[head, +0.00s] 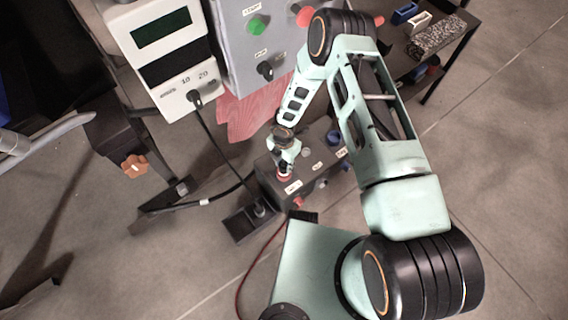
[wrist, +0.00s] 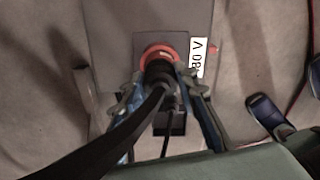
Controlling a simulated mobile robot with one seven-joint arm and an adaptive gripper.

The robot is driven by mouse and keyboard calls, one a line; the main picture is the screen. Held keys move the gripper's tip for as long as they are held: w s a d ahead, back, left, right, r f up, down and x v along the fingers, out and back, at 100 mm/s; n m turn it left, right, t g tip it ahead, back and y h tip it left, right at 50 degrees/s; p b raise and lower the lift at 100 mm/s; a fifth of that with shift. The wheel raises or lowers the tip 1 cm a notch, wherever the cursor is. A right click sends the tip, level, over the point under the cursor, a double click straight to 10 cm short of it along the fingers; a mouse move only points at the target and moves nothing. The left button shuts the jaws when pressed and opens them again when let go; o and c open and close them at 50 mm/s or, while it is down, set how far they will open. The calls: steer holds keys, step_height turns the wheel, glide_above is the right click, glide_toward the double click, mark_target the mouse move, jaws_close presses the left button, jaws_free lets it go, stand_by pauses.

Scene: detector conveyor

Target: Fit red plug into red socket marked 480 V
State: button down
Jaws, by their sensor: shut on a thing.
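My gripper (head: 286,166) is down at the dark socket box (head: 264,170) in the head view. In the wrist view my gripper (wrist: 161,80) has its two fingers on either side of a black plug body with a thick black cable, and is shut on it. A red ring (wrist: 157,52) surrounds the far end of the body, against the box face. A white label (wrist: 200,57) reading "80 V", its first part hidden, is right beside it. I cannot tell whether the ring belongs to the red plug or the red socket, nor how deep the plug sits.
A blue socket (head: 333,137) and a grey one (head: 306,152) are on the same box. A grey control cabinet with a green button (head: 257,26) and a white meter panel (head: 160,50) stand behind. A black cable and a red cable (head: 239,285) run nearby. Floor is open at right.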

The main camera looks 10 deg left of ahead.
steer(key=shift+f, duration=0.15)
steer(key=c, duration=1.5)
jaws_free()
step_height(320, 180, up, 8)
steer(key=shift+f+p, duration=0.1)
steer(key=shift+p, duration=0.95)
